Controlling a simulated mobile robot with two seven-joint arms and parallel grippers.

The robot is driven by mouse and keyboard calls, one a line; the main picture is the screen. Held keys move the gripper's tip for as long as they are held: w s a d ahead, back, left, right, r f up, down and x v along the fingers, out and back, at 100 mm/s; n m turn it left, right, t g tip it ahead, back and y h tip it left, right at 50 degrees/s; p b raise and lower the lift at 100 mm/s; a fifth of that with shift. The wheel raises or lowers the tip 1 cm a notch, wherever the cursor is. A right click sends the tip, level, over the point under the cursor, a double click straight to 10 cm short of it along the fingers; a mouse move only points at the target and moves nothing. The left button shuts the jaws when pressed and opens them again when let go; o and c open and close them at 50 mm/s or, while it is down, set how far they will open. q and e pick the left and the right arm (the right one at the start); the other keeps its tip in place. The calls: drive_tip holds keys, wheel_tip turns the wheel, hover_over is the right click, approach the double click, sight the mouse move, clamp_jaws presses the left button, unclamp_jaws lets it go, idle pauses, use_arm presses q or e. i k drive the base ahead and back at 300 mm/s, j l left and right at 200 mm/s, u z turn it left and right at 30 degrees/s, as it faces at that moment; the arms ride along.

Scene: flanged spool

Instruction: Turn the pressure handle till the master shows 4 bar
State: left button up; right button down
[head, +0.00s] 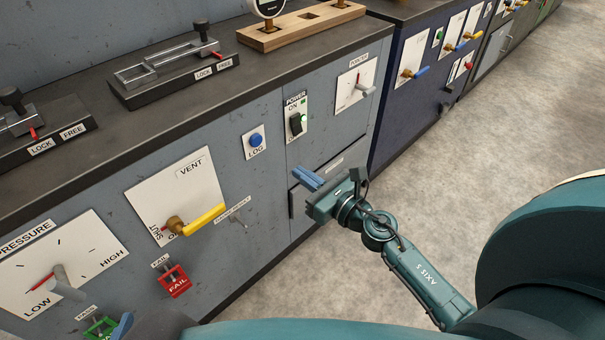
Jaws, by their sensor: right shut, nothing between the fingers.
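The pressure handle (66,284) is a grey lever on a white panel marked LOW and HIGH at the lower left. Its red pointer is toward the LOW side. A round white gauge (268,7), possibly the master, stands in a wooden block at the top edge; it is cut off and I cannot read it. My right gripper (309,180) is shut and empty, in front of the cabinet below the power switch, well right of the handle. What seems to be a blue finger of my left gripper (122,326) shows at the bottom edge, right of the pressure panel; the rest is hidden.
A yellow vent lever (203,220) and a red FAIL tag (174,281) sit between the pressure panel and my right gripper. A green tag (100,327) is at the bottom left. Slotted lock fixtures (170,68) stand on the dark worktop. Floor at right is clear.

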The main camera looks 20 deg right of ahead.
sight(62, 286)
drive_tip(key=k+l, duration=0.25)
drive_tip(key=k, duration=0.2)
drive_tip(key=k+l, duration=0.25)
drive_tip(key=k, duration=0.25)
